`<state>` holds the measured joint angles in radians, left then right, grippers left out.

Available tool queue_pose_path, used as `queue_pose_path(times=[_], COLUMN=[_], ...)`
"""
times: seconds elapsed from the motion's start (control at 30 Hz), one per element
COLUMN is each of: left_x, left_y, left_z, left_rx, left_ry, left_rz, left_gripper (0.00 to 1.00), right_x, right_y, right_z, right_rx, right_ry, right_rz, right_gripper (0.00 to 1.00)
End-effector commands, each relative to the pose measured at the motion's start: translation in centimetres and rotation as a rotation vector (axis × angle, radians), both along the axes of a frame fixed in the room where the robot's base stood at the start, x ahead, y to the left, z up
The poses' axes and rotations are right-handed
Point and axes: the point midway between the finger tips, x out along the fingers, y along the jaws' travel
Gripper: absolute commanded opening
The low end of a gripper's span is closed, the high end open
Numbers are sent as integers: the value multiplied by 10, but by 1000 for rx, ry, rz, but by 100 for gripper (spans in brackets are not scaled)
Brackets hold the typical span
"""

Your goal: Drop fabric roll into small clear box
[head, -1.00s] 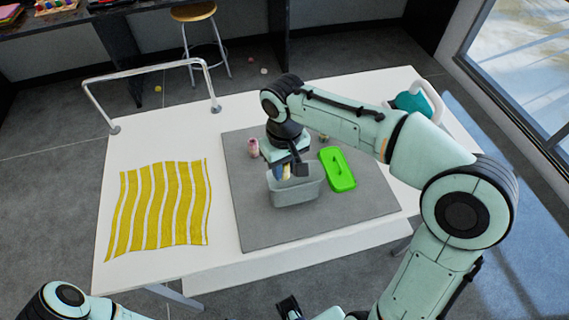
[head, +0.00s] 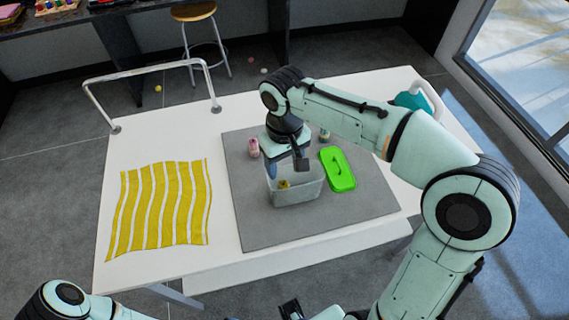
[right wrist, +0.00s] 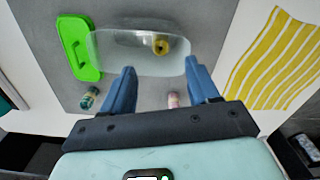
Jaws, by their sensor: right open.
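The small clear box (head: 297,195) stands open on the grey mat; in the right wrist view its see-through wall (right wrist: 115,58) shows just ahead of my fingers. The fabric roll (head: 284,184) is a small yellow roll inside the box. It also shows through the box in the right wrist view (right wrist: 161,45). My right gripper (head: 287,170) is over the back of the box, with its blue fingers (right wrist: 160,82) spread apart and nothing between them. The roll is apart from the fingers. My left gripper does not show.
A pink small item (head: 253,148) and a green one (head: 324,135) stand behind the box. A bright green lid (head: 338,170) lies right of it. A yellow striped cloth (head: 160,205) lies left on the white table (head: 225,265). The mat's front (head: 300,225) is clear.

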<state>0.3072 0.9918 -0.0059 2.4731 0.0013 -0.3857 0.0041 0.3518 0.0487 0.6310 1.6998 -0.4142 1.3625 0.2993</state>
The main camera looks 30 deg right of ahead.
Motion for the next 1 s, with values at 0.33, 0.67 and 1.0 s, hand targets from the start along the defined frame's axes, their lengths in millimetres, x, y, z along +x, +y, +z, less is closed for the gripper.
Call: queue_pose_path(times=[0.33,0.67,1.0], left_x=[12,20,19], left_y=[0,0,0], left_z=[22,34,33], left_rx=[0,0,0], left_ry=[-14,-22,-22], left_rz=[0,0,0], left_gripper=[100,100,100], right_x=[2,1,0], right_y=[1,0,0], right_z=[81,117,118], right_rx=[2,1,1], right_ry=[-7,-2,0], right_rz=[1,0,0], right_gripper=[60,60,60])
